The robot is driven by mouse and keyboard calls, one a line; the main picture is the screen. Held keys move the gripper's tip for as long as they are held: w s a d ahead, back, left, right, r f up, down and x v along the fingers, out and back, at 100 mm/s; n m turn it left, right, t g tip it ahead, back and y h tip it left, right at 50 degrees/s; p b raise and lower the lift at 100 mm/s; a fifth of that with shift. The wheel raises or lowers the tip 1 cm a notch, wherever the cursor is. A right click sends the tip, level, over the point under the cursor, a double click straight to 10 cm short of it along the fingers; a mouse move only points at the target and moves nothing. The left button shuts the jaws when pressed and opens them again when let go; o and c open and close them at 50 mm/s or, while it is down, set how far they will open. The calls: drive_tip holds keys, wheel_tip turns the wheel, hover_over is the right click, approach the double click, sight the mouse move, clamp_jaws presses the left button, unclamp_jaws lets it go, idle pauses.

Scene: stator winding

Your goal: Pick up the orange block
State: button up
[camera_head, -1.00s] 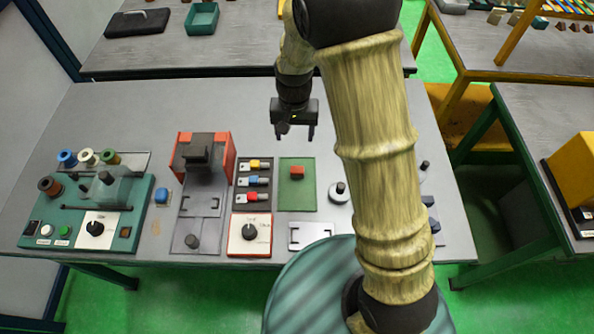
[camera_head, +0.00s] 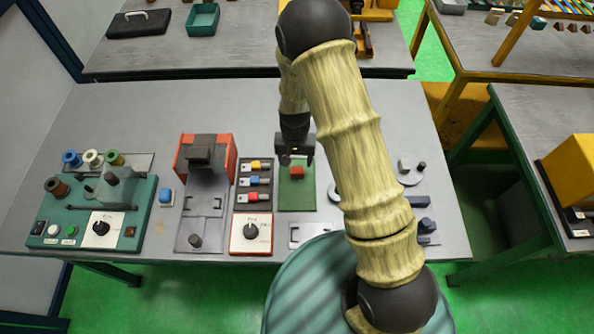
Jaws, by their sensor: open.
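The orange block (camera_head: 297,172), a small orange-red block, lies on a green mat (camera_head: 296,200) near the middle of the grey table. My gripper (camera_head: 296,162) is open, with its fingers pointing down, just above and beyond the block. The block is in plain sight between and below the fingertips. I cannot tell the exact height of the fingers over it.
A tray (camera_head: 254,180) with yellow, blue and red pieces stands left of the mat, with a white dial box (camera_head: 251,233) in front. An orange-and-grey fixture (camera_head: 205,160) stands further left, then a green winding machine (camera_head: 95,215). Dark blocks (camera_head: 426,226) lie at the right.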

sight(297, 170)
drive_tip(key=shift+s+d+f+p, duration=0.1)
drive_tip(key=shift+s+f+p, duration=0.05)
drive_tip(key=shift+f+p, duration=0.25)
drive_tip(key=shift+s+d+f+p, duration=0.15)
drive_tip(key=shift+f+p, duration=0.75)
drive_tip(key=shift+f, duration=1.3)
drive_tip(key=shift+c, duration=0.2)
drive_tip(key=c, duration=1)
